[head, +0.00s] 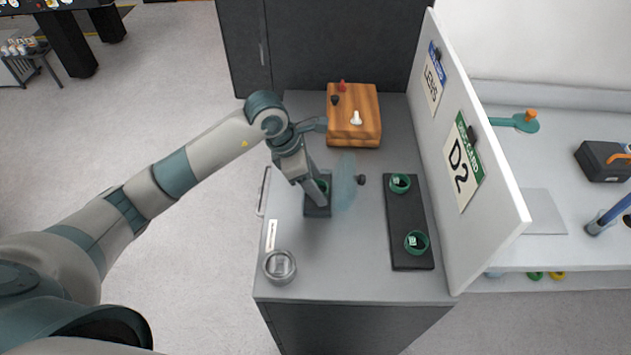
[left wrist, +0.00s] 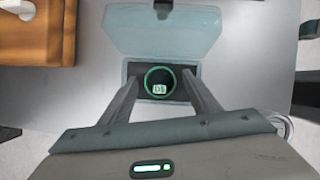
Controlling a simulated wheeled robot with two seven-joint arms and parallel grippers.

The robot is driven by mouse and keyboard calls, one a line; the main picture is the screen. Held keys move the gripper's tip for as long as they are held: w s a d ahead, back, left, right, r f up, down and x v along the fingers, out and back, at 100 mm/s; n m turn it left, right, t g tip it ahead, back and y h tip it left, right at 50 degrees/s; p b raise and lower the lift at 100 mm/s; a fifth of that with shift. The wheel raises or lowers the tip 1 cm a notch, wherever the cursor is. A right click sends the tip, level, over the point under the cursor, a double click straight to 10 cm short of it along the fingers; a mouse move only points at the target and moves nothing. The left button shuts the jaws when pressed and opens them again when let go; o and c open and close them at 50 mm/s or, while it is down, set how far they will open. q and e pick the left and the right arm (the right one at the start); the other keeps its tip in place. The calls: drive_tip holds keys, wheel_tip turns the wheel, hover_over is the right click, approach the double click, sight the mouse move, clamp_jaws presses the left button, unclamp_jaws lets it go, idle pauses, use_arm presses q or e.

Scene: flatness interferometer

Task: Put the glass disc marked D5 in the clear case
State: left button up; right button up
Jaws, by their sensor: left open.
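The glass disc marked D5 (left wrist: 159,84) has a green rim and sits in a dark square holder (left wrist: 182,96) under a raised see-through cover (left wrist: 160,32). In the head view the holder (head: 318,211) and cover (head: 345,185) show, with the disc mostly hidden by my gripper. My left gripper (head: 321,188) points down over the holder, open, its fingers on either side of the disc in the left wrist view (left wrist: 160,82). My right gripper is out of view.
A dark tray (head: 407,246) to the right holds two green-rimmed discs (head: 400,183) (head: 416,241). A wooden block (head: 353,132) with knobs stands at the back. A white panel (head: 500,195) with LENS and D2 cards borders the right. The grey top (head: 340,275) is clear between case and tray.

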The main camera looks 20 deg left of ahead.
use_arm(q)
drive_tip(key=shift+r, duration=0.2)
drive_tip(key=shift+a+r, duration=0.2)
drive_tip(key=shift+r, duration=0.15)
drive_tip(key=b+v, duration=0.4)
drive_tip(key=v, duration=0.7)
drive_tip(key=shift+b, duration=0.3)
drive_tip(key=shift+s, duration=0.2)
